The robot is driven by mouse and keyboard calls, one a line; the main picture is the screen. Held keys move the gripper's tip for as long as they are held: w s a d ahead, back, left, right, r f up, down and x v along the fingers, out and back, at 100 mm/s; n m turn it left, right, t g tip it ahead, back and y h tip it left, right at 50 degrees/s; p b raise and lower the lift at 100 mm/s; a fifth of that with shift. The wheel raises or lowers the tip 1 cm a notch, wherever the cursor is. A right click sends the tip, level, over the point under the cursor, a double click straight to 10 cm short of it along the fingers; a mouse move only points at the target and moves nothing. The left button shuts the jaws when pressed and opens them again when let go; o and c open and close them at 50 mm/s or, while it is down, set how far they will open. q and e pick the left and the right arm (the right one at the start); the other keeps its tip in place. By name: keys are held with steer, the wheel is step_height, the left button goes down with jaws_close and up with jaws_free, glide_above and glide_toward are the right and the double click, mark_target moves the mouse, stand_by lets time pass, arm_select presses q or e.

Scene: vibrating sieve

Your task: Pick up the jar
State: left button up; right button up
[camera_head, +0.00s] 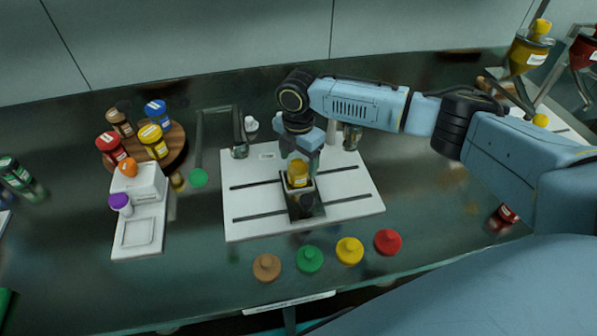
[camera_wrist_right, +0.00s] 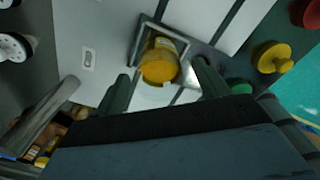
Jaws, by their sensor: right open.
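A jar with yellow contents (camera_head: 298,173) sits upright in a dark square holder (camera_head: 301,206) on a white slotted plate (camera_head: 352,205). In the right wrist view, the jar (camera_wrist_right: 160,61) and its pale label show inside the holder's frame. My right gripper (camera_head: 300,158) is just above and behind the jar, pointing down. In the wrist view, the open fingers of the gripper (camera_wrist_right: 165,82) stand on either side of the jar with gaps; I see no grip. My left gripper is not in view.
Brown, green, yellow (camera_head: 349,251) and red lids lie in front of the plate. A round wooden board (camera_head: 174,148) with several lidded jars and a white scale (camera_head: 139,228) stand at left. Funnels (camera_head: 527,55) stand at far right. The counter right of the plate is mostly clear.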

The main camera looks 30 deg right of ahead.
step_height(320, 180, down, 3)
steer(key=shift+r, duration=0.15)
steer(key=shift+f, duration=0.25)
steer(key=shift+c, duration=1.4)
steer(key=c, duration=0.5)
steer(key=shift+c, duration=1.1)
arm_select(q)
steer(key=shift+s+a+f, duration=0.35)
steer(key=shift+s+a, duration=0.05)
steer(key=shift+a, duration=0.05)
arm_select(e)
steer(key=shift+c, duration=0.2)
steer(key=shift+r, duration=0.1)
